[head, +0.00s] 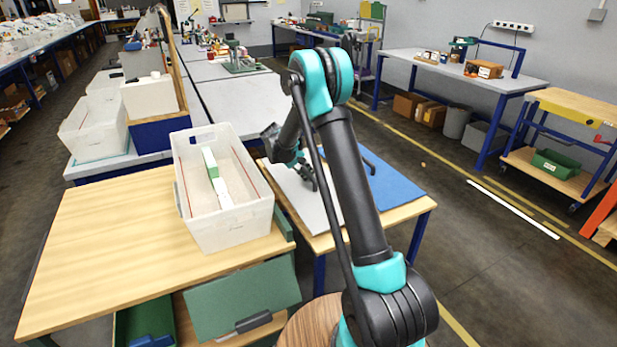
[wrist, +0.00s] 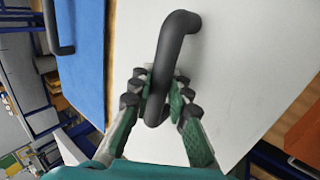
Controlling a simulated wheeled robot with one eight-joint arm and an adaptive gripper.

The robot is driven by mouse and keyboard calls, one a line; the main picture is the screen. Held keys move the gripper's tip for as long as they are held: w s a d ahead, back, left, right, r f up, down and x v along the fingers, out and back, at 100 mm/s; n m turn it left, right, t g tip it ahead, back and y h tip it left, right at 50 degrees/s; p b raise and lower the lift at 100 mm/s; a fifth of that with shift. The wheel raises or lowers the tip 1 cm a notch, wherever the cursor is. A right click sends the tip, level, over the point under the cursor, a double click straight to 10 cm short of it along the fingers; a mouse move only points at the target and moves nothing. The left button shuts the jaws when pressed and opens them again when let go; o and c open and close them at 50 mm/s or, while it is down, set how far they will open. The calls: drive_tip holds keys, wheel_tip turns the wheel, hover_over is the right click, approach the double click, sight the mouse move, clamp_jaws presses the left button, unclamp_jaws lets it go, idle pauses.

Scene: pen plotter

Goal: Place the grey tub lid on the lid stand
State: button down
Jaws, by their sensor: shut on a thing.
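The grey tub lid (wrist: 235,60) is a flat pale panel with a dark bar handle (wrist: 172,50). In the head view the lid (head: 328,213) is over the small wooden table (head: 405,210), partly hidden by my arm. I cannot tell whether it rests on the table or is slightly raised. My gripper (wrist: 158,88) is shut on the handle, one finger on each side; in the head view the gripper (head: 311,179) is over the lid. I cannot clearly pick out the lid stand. A green panel (head: 235,300) with a dark handle leans below the larger table's near right edge.
A blue panel (head: 397,190) with a dark handle lies to the right of the lid. An open translucent tub (head: 245,222) holding green and white items stands on the larger wooden table (head: 95,240). That table's left part is clear. Open floor lies to the right.

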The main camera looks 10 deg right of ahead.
drive_tip(key=shift+f, duration=0.3)
drive_tip(key=shift+f, duration=0.15)
drive_tip(key=c, duration=1.4)
unclamp_jaws()
drive_tip(key=shift+c, duration=0.2)
